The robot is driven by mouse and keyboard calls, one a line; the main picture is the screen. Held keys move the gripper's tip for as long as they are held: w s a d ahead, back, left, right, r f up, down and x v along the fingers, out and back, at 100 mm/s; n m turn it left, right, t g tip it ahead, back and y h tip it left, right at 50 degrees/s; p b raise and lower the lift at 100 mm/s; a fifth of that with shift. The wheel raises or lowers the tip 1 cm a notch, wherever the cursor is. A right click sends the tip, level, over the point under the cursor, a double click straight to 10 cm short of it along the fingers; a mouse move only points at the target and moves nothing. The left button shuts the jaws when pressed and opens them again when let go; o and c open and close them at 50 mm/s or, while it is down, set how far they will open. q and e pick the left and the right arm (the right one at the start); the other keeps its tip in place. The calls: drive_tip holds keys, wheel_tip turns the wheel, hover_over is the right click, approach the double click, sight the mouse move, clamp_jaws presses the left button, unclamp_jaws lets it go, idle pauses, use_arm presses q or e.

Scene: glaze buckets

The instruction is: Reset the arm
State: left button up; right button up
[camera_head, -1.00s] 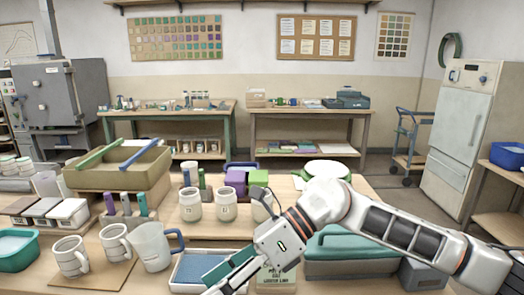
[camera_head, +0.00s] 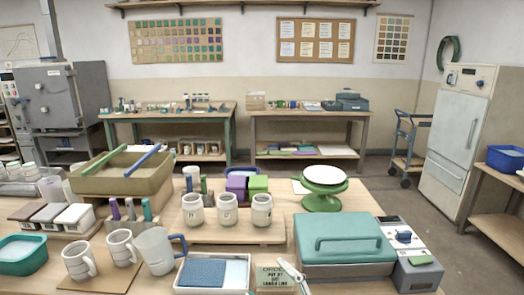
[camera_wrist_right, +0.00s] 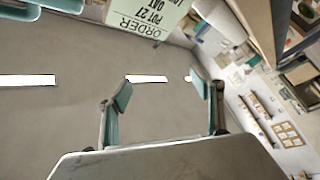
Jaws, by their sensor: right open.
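My right gripper (camera_wrist_right: 160,92) is open in the right wrist view, its two teal-padded fingers apart with nothing between them. Beyond the fingers is a grey floor-like surface. In the head view only a small pale piece, seemingly of my right arm, shows at the bottom edge beside the order card (camera_head: 279,277). The card also shows at the top of the right wrist view (camera_wrist_right: 150,14). My left gripper is in neither view.
A tan bin (camera_head: 118,175) stands at left.

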drive_tip(key=s+d+f+m+g+h, duration=0.1)
drive_tip(key=s+d+f+m+h, duration=0.1)
drive_tip(key=d+f+m+h, duration=0.45)
drive_tip(key=s+d+f+m+h, duration=0.1)
drive_tip(key=s+d+f+m, duration=0.15)
drive_tip(key=f, duration=0.65)
drive_tip(key=s+d+f+m+g+h, duration=0.2)
drive_tip(key=s+d+f, duration=0.2)
drive_tip(key=s+f, duration=0.3)
drive_tip(key=s+d+f+m+g+h+p, duration=0.1)
drive_tip(key=s+d+f+m+g, duration=0.1)
drive_tip(key=s+d+f, duration=0.3)
drive_tip(key=s+f+g, duration=0.1)
drive_tip(key=s+f, duration=0.1)
drive_tip(key=s, duration=0.1)
drive_tip(key=shift+d+f+h, duration=0.15)
drive_tip(key=shift+h, duration=0.2)
